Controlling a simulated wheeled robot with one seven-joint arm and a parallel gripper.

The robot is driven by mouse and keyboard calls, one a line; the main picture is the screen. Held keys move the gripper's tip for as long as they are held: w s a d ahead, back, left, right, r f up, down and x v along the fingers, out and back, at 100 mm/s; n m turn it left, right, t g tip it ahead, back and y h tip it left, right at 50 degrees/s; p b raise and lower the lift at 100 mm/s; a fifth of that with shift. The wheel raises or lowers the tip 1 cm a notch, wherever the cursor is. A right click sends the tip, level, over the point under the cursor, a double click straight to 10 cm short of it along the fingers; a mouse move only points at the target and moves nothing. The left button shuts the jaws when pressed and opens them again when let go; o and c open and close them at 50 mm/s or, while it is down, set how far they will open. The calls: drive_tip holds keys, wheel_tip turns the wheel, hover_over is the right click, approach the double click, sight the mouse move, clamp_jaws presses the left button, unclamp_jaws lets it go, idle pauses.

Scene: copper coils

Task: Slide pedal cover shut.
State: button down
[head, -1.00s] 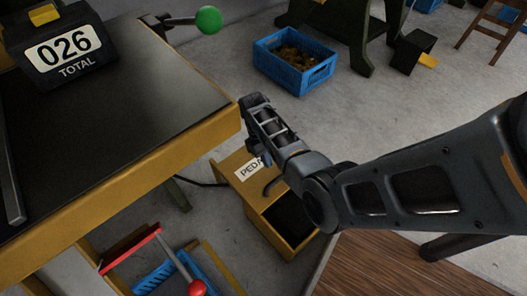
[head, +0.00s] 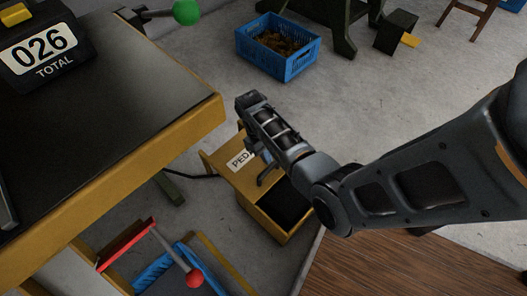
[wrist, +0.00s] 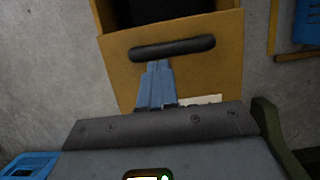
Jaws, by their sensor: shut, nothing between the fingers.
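The yellow pedal cover (head: 229,172), with a white label partly reading "PEDA", lies on top of a yellow box (head: 254,210) on the floor. The box's dark opening (head: 285,204) shows at its near end, so the cover stands partly open. The cover's black bar handle (wrist: 172,48) is clear in the wrist view, between the opening and the label. My gripper (wrist: 155,66) is shut and empty. Its blue-grey fingertips appear just below the handle on the label side; I cannot tell whether they touch. In the head view, my gripper (head: 265,155) partly hides the label.
A workbench (head: 150,165) with a yellow edge stands close on the left. A blue bin (head: 277,49) stands farther back. A brown wooden surface (head: 365,265) is at lower right.

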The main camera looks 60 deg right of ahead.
drive_tip(key=s+a+p, duration=0.4)
drive_tip(key=s+p, duration=0.6)
drive_tip(key=s, duration=0.5)
drive_tip(key=shift+a, duration=0.2)
drive_tip(key=shift+s+f, duration=0.1)
drive_tip(key=shift+s, duration=0.1)
drive_tip(key=p+v, duration=0.3)
drive_tip(key=v, duration=0.5)
drive_tip(key=shift+w, duration=0.4)
